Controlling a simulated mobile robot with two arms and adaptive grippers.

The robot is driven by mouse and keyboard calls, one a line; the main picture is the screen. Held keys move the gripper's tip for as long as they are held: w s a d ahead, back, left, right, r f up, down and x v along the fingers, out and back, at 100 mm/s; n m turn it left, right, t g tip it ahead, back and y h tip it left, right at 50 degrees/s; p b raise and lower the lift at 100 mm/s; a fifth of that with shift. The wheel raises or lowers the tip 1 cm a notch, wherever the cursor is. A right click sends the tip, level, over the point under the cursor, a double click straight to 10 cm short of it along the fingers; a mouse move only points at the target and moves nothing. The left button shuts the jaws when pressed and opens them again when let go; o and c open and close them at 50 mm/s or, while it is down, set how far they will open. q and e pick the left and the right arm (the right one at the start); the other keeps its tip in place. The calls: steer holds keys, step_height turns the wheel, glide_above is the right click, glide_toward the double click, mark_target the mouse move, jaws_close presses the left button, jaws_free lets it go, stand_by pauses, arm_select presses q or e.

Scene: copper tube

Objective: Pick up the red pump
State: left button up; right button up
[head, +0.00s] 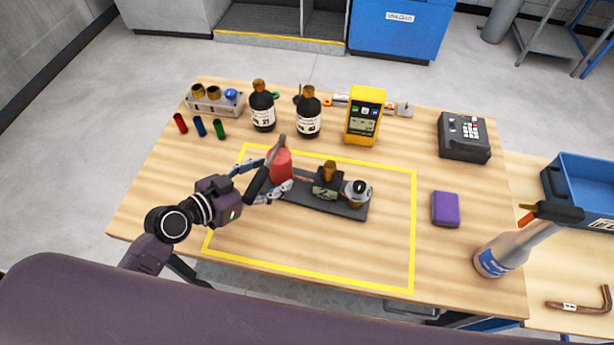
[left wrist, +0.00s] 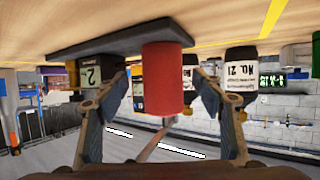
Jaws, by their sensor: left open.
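The red pump (head: 281,166) stands upright at the left end of a dark tray (head: 346,211) on the table, inside the yellow outline. My left gripper (head: 272,176) is around it from the left, its fingers apart. In the left wrist view, which is upside down, the red pump (left wrist: 165,80) sits between the two spread fingers of my left gripper (left wrist: 163,88), with gaps visible on both sides. My right gripper is not in view.
On the same tray stand a block marked 2 (head: 327,186) and a small round-topped container (head: 357,192). Two dark bottles (head: 262,106) (head: 308,112) and a yellow meter (head: 364,117) stand behind. A purple block (head: 445,209) and spray bottle (head: 497,255) are right. The front table area is clear.

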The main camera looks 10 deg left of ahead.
arm_select(q)
steer(key=p+x, duration=0.1)
steer(key=x, duration=0.2)
steer(key=shift+w+r, duration=0.1)
steer(key=shift+w, duration=0.25)
steer(key=shift+w+d, duration=0.15)
steer(key=shift+w, duration=0.05)
steer(key=shift+w+d+f, duration=0.1)
steer(key=shift+f, duration=0.15)
steer(key=shift+c, duration=0.5)
steer(key=c, duration=1)
jaws_close()
steer(key=shift+w+r, duration=0.2)
steer(key=shift+r, duration=0.2)
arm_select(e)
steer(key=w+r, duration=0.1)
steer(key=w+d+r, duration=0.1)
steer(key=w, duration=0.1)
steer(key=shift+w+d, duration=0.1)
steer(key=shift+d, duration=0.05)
